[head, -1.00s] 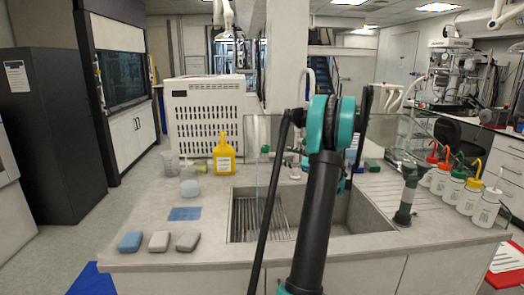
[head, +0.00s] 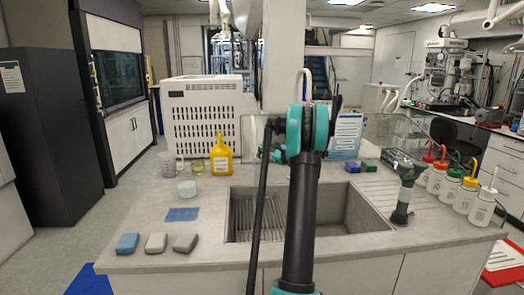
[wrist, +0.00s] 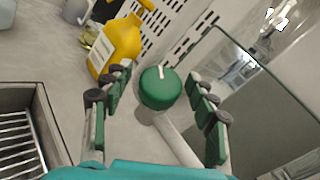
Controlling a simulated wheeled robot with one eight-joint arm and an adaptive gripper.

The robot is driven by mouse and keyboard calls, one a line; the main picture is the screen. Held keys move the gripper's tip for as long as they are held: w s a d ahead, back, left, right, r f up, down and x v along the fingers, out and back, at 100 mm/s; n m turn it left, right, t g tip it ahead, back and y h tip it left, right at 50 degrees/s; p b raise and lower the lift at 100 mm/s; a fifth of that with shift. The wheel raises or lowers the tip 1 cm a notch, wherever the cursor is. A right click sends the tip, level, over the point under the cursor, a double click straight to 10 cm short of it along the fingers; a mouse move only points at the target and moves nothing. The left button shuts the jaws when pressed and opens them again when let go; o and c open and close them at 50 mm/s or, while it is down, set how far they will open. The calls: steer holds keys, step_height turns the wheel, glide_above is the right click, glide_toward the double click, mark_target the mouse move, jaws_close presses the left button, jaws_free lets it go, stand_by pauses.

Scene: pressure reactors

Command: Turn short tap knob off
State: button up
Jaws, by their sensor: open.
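In the wrist view the short tap has a round green knob (wrist: 160,90) with a white line on top, set on a pale tap body (wrist: 182,142). My gripper (wrist: 160,79) is open, with one green-padded finger to the left of the knob and one to the right. The knob shows between the fingers, with a visible gap on each side; whether the pads touch it cannot be told, but no grip shows. In the head view my arm hides most of the tap and the gripper. A thin pale blue streak (head: 254,185) hangs over the sink's left part.
The sink (head: 350,208) with a drain rack lies below. A yellow bottle (head: 221,158) and beakers stand left of the tap. A glass panel (wrist: 235,90) is close to the right finger. Several wash bottles (head: 463,194) stand at the right.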

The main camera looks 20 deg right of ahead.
steer(key=c, duration=1.2)
steer(key=shift+m, duration=0.4)
steer(key=m+t+h, duration=0.1)
steer(key=m+h, duration=0.2)
steer(key=m+t+h, duration=0.2)
steer(key=m+h, duration=0.1)
steer(key=shift+a, duration=0.1)
steer(key=shift+m+t+h, duration=0.3)
steer(key=shift+m+h, duration=1.5)
steer(key=shift+h, duration=0.1)
steer(key=shift+d+m+h, duration=0.2)
steer(key=shift+m+h, duration=0.9)
